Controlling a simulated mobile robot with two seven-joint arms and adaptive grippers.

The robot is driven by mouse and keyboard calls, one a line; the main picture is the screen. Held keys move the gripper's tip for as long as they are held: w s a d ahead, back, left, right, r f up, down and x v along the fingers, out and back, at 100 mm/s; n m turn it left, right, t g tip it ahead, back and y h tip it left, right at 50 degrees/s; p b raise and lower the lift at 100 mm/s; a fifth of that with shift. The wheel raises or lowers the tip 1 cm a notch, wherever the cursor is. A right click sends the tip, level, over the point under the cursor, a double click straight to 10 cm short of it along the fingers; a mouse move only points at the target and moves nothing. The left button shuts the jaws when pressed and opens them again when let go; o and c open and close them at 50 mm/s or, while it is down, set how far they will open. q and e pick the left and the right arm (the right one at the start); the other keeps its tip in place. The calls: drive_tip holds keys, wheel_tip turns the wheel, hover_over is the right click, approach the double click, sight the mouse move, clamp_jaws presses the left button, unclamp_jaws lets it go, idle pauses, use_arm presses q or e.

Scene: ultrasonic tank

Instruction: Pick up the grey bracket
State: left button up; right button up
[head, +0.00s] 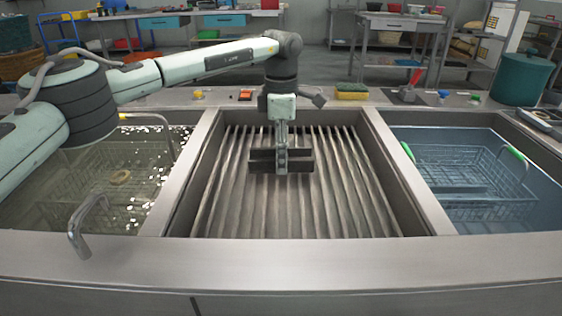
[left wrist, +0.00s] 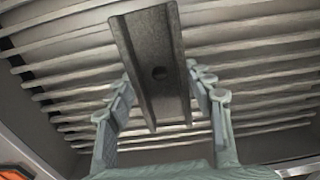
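The grey bracket (head: 301,160) is a dark channel piece lying crosswise over the slats in the middle bay in the head view. My left gripper (head: 281,168) points straight down at the bracket's middle. Its fingertips (left wrist: 159,72) stand on either side of the bracket, close to its long edges. I cannot tell whether the fingers press on it or leave a thin gap, or whether the bracket rests on the slats. My right gripper is not in view.
Slats (head: 340,205) line the middle bay between raised metal rims. A tank with a wire basket (head: 110,165) is at left, and a blue tank with another basket (head: 470,175) is at right. A sponge (head: 351,90) and a green tub (head: 521,78) stand along the back.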

use_arm(q)
drive_tip(key=c, duration=0.9)
